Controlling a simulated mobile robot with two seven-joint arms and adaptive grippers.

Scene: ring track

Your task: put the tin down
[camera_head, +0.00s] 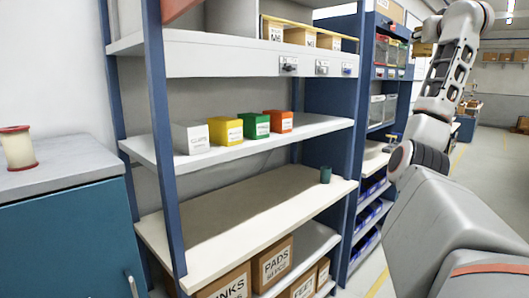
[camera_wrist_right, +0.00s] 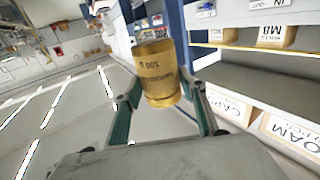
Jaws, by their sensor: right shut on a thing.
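The tin (camera_wrist_right: 157,72), a gold-yellow cylinder with dark print, shows in the right wrist view. My right gripper (camera_wrist_right: 165,88) is shut on it, with one green-grey finger along each side. The print on the tin looks upside down in that view. My left gripper is in neither view.
The board above holds a white box (camera_head: 191,138), a yellow box (camera_head: 226,131), a green box (camera_head: 254,125) and an orange box (camera_head: 279,121). Cartons (camera_head: 272,263) fill the lower level. A teal cabinet (camera_head: 65,235) at left carries a cream spool (camera_head: 18,148). Blue uprights frame the shelves.

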